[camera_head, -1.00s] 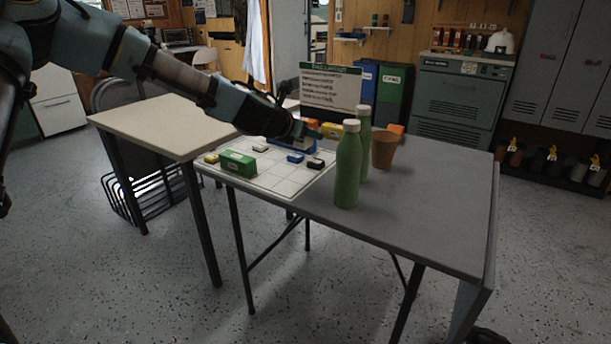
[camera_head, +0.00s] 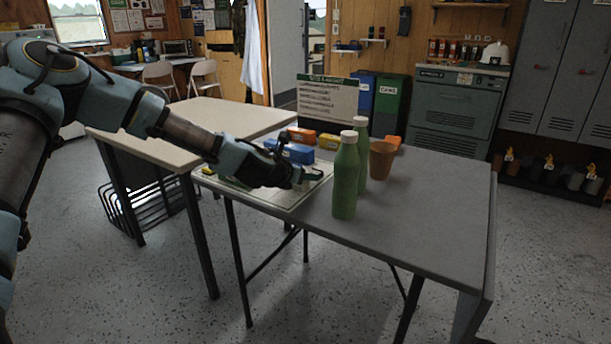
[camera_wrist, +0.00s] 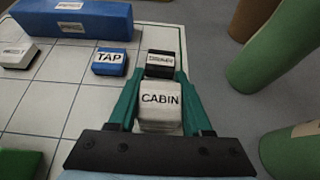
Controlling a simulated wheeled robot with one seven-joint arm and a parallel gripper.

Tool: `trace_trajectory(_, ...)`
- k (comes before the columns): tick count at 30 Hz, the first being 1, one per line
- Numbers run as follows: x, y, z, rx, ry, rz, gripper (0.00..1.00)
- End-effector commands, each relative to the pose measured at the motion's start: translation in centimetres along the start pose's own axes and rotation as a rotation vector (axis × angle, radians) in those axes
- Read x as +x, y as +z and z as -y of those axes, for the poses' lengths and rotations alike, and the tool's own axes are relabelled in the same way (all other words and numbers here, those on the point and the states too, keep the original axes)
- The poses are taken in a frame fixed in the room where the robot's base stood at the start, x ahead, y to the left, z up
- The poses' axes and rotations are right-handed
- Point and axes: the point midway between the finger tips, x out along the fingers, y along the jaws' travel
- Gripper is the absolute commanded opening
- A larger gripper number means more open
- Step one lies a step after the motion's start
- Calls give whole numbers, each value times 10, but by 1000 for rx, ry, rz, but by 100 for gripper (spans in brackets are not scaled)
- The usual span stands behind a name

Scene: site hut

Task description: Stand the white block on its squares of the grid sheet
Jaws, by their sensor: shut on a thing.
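A white block (camera_wrist: 160,108) labelled CABIN is between the green fingers of my gripper (camera_wrist: 158,88) in the wrist view. My gripper (camera_head: 310,176) is low over the right part of the grid sheet (camera_head: 290,203) in the head view, where the held block cannot be made out. The sheet (camera_wrist: 48,98) also shows in the wrist view. A black block (camera_wrist: 160,63) is just beyond the held block, with a blue TAP block (camera_wrist: 110,62) to its left. Whether the held block touches the sheet or the black block, I cannot tell.
Two green bottles (camera_head: 345,180) and a brown cup (camera_head: 381,160) stand right of the sheet. A long blue block (camera_wrist: 75,18), another white block (camera_wrist: 18,56) and a green block (camera_wrist: 20,164) are on the sheet's other squares. The table's right part is clear.

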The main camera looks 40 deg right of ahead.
Motion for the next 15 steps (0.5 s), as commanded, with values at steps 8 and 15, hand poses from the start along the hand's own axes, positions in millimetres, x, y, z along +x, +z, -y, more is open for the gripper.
trace_trajectory(8,1,-2,0,-1,0,0,74)
trace_trajectory(15,1,-2,0,0,0,0,80)
